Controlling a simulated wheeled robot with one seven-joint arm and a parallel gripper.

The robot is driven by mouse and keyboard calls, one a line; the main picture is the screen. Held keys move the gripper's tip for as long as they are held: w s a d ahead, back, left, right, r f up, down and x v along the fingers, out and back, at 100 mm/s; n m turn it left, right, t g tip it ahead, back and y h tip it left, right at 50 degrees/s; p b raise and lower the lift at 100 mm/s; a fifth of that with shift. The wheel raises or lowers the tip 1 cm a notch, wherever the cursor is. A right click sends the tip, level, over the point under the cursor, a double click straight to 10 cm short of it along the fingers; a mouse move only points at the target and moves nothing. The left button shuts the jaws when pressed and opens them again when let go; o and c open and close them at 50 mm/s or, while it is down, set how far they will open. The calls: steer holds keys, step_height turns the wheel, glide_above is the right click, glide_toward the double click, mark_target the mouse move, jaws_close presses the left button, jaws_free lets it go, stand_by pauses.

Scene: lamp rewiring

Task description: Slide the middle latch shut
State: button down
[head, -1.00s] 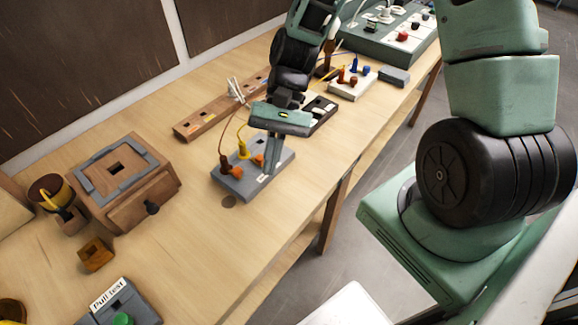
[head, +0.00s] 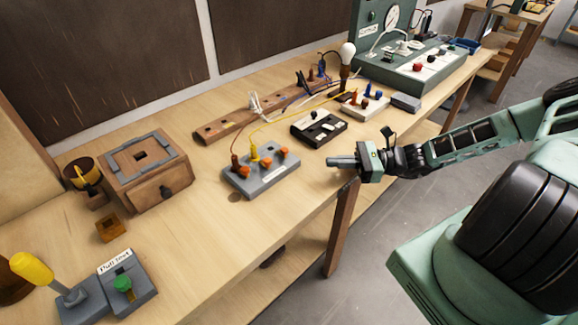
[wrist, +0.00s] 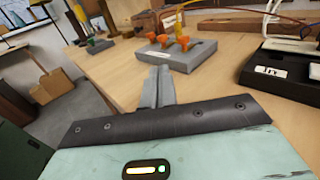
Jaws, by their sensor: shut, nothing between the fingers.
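A grey terminal block (head: 262,181) stands near the table's front edge with several orange latches on top. The orange latch in the middle (head: 266,161) sits between two others; whether it is open or shut is too small to tell. A red-brown plug (head: 236,163) and a yellow plug (head: 254,153) stand at the block's back side. The wrist view shows the block (wrist: 178,58) and its orange latches ahead of the fingers. My gripper (head: 331,162) is shut and empty, right of the block and apart from it, by the table's front edge.
A black switch box (head: 318,128) stands behind and right of the grey block. A white block with plugs (head: 360,106) and a grey-green test panel (head: 420,70) are farther back. A wooden drawer box (head: 146,172) is at left. Bare tabletop lies in front of the grey block.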

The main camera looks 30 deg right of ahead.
mark_target(279, 165)
steer(key=shift+d, duration=0.25)
steer(key=p+x, duration=0.5)
steer(key=x, duration=0.8)
steer(key=shift+w+a+r, duration=0.15)
steer(key=shift+w+a, duration=0.05)
steer(key=shift+a, duration=0.05)
steer(key=shift+w+a, duration=0.1)
steer(key=shift+a, duration=0.1)
steer(key=shift+w+a, duration=0.25)
steer(key=shift+w, duration=0.7)
